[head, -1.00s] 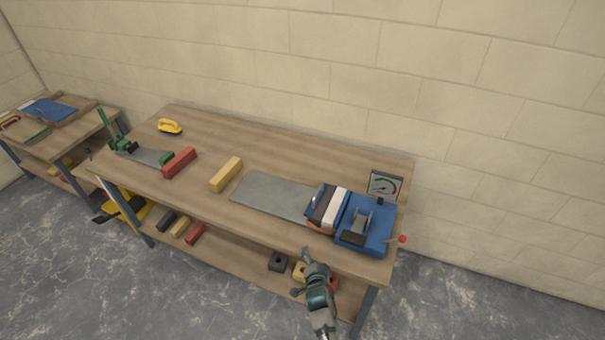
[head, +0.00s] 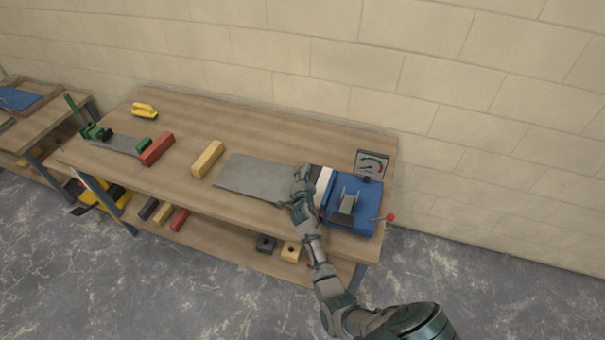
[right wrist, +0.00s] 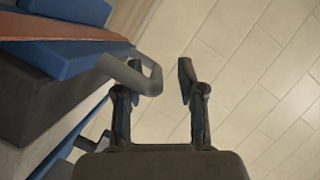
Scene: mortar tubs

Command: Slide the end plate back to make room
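The clamp is a blue machine (head: 354,203) at the right end of the bench, with a long grey bed plate (head: 252,176) to its left. A stack with a white slab (head: 323,184) stands at its left side. My right gripper (head: 301,181) is at the left end of this stack and hides most of the end plate in the head view. In the right wrist view, a grey U-shaped handle (right wrist: 152,80) sticks out from the blue and red-brown slabs. My right gripper (right wrist: 165,78) is open, its left finger overlapping the handle; contact is unclear. My left gripper is out of view.
A dial gauge (head: 371,163) stands behind the machine, and a red-knobbed lever (head: 390,217) sticks out right. A yellow block (head: 208,158) and red block (head: 157,149) lie left of the bed, which is clear. The lower shelf holds several blocks.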

